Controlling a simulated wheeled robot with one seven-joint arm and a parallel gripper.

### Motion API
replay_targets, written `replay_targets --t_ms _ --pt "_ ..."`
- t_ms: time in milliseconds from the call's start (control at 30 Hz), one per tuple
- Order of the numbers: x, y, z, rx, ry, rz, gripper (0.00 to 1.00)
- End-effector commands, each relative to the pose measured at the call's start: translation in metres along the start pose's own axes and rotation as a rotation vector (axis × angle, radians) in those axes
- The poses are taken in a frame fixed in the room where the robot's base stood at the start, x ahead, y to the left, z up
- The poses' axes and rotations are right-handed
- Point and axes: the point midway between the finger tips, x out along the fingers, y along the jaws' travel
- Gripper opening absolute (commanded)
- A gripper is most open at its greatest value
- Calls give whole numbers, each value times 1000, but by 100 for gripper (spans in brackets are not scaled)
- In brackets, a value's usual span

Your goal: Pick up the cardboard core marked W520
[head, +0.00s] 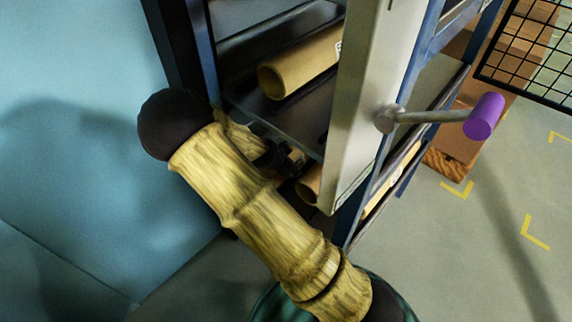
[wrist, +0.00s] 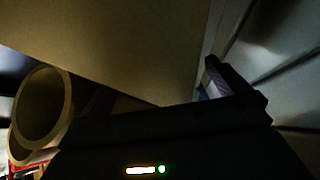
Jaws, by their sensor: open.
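A cardboard core (head: 298,64) lies on the upper shelf in the head view, its open end facing left. Part of a white label shows at its right, cut off by a pale upright panel; I cannot read it. Another core (head: 310,186) shows in part on a lower level, behind my arm and the panel. My gripper (head: 288,160) is open, low at the shelf's front edge, below the upper core and apart from it. In the wrist view a core's open end (wrist: 42,108) shows at the left, beside my dark gripper. Which core is W520 cannot be told.
The pale upright panel (head: 362,100) stands just right of my gripper, with a rod and purple handle (head: 485,117) sticking out. The dark shelf (head: 290,118) has a blue frame. Boxes on a pallet and a wire mesh (head: 530,50) stand at the right. Floor at lower right is clear.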

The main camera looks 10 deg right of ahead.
Motion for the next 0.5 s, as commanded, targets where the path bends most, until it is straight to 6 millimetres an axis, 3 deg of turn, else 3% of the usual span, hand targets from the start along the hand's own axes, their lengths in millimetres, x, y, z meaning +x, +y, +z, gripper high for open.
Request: replay_targets --t_ms 500 --pt "0 0 0 0 0 -1 100"
